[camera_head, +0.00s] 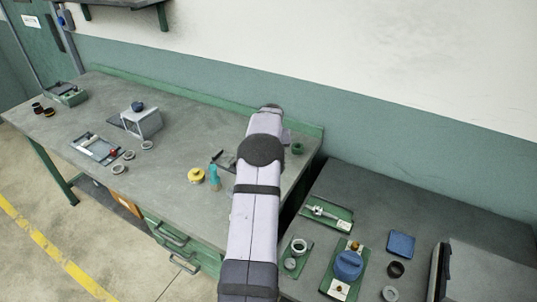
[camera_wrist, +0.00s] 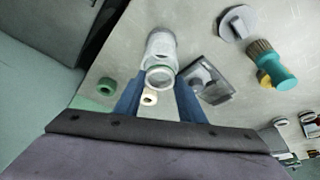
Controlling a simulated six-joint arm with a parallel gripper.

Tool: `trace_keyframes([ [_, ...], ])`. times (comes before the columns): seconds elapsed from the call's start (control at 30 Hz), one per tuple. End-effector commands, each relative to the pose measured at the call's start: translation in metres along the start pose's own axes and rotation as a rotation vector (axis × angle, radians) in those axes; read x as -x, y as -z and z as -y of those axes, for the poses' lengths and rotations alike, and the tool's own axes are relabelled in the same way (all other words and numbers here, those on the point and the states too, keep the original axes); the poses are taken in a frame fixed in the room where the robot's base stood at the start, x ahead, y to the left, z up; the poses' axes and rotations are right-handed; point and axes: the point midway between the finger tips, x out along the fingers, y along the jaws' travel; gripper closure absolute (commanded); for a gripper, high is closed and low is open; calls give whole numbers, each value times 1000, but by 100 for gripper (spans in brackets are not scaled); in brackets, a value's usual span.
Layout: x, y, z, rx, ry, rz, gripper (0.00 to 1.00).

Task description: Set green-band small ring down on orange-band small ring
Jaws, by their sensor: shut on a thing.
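In the wrist view my gripper (camera_wrist: 160,82) is shut on a pale grey ring (camera_wrist: 160,75) with a thin green band, which I take as the green-band small ring. A pale grey cylindrical shape (camera_wrist: 161,44) shows directly beyond it; I cannot tell whether they touch. A small cream ring (camera_wrist: 149,98) lies between the fingers, lower in the picture. No orange band can be made out, so I cannot tell which ring is the orange-band one. In the head view my own arm hides the gripper and the held ring.
A green ring (camera_wrist: 106,87) lies left of the fingers, and a dark grey fixture (camera_wrist: 206,84) stands close on the right. A teal-handled brush (camera_head: 214,176) and a yellow round part (camera_head: 196,175) are left of my arm. Several loose rings lie farther left.

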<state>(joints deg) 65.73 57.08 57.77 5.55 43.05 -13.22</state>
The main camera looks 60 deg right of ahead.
Motion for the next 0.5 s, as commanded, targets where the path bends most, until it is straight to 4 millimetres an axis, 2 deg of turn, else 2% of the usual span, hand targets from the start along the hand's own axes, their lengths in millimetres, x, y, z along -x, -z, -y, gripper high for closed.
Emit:
trace_keyframes([
  [0.47,-5,-2,0,0,0,0,87],
  [0.5,-5,-2,0,0,0,0,59],
])
